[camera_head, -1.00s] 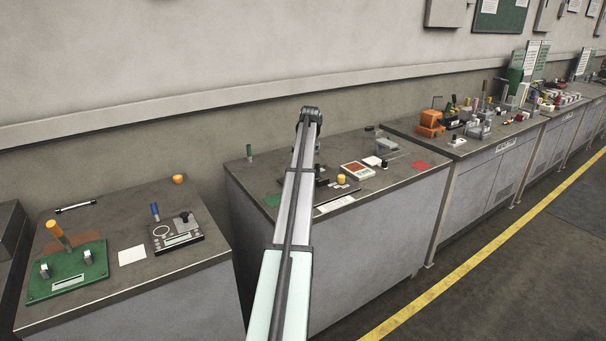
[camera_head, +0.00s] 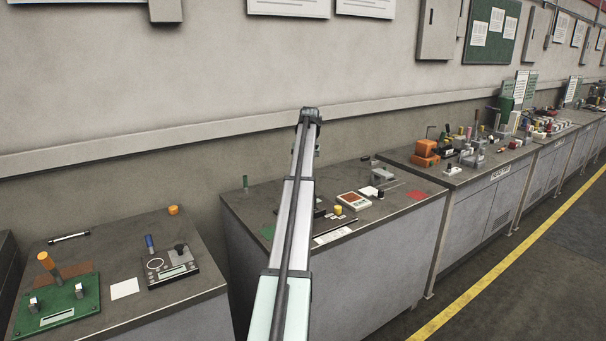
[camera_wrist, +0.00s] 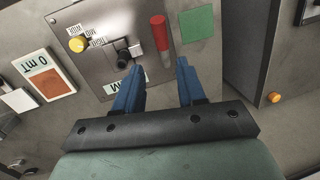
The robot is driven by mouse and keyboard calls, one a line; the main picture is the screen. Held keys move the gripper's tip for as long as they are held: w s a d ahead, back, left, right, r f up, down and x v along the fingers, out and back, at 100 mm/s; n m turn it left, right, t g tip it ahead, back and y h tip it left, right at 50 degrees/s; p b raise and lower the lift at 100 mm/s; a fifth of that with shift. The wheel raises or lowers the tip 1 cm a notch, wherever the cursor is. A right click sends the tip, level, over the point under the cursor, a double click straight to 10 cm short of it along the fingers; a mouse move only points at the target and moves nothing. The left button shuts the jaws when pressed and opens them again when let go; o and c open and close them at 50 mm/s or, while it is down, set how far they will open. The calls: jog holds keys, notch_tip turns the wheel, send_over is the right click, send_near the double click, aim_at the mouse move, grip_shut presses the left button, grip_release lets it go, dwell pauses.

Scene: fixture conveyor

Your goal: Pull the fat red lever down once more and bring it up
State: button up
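In the wrist view the fat red lever (camera_wrist: 159,33) stands on a grey metal panel (camera_wrist: 100,20), its red grip joined to a short grey shaft. My gripper (camera_wrist: 158,82) has its two blue fingers spread apart with nothing between them. The lever lies ahead of the gap between the fingers, and the grip appears clear of both. In the head view my arm hides the lever and gripper; only part of the panel, near the yellow knob (camera_head: 338,210), shows.
A green square (camera_wrist: 198,23) lies right of the panel. A meter with a red face (camera_wrist: 45,75) is at left. The bench edge and an orange button (camera_wrist: 274,97) are at right.

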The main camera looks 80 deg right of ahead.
jog(key=shift+c, duration=0.2)
